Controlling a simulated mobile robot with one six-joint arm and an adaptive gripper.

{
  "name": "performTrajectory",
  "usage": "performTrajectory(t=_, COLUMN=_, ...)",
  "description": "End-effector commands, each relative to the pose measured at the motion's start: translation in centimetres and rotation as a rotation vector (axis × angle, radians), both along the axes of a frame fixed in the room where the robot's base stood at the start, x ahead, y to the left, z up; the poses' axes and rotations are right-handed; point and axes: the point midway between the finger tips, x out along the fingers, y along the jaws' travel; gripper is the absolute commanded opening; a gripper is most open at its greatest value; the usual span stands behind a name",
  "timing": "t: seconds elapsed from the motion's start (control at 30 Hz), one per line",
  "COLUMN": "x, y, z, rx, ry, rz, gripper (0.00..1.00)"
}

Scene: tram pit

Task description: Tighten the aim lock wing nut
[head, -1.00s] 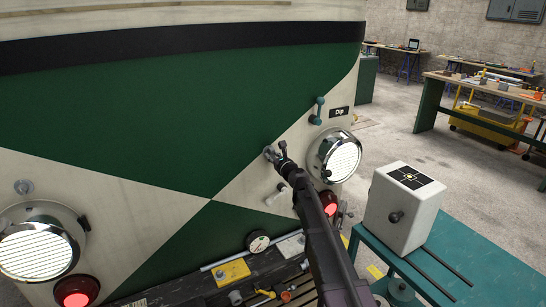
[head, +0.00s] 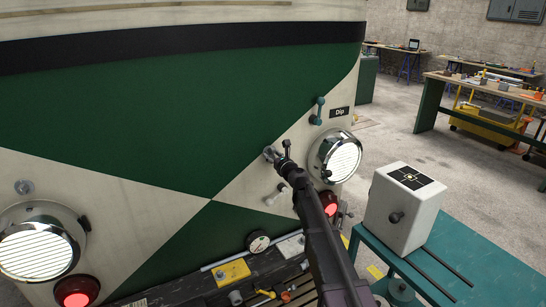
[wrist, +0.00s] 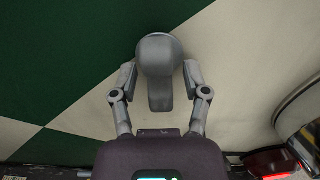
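A grey rounded part with a flat tongue (wrist: 160,72), which I take to be the wing nut, shows in the wrist view against the tram's cream and green front. My gripper (wrist: 160,80) has one finger on each side of it. Clear gaps show beside the tongue; the rounded head nearly fills the space between the fingertips, and I cannot tell if they touch it. In the head view my gripper (head: 279,151) is at the cream panel left of the right headlamp (head: 335,158). There the nut is small and hard to separate from the fingers.
A pale handle (head: 277,195) sticks out just below my gripper. A teal lever (head: 318,110) beside a "Dip" plate (head: 339,112) is above. A red lamp (head: 328,203) is close to my arm. A white box (head: 403,208) stands on a teal table (head: 475,287) at right.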

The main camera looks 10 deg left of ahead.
Motion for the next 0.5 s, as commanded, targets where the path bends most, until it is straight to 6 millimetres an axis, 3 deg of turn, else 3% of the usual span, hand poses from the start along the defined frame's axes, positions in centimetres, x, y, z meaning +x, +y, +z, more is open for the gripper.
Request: performTrajectory(t=0.5, x=-0.71, y=-0.43, z=-0.04, rx=-0.003, ry=-0.001, rz=0.000, gripper=0.66)
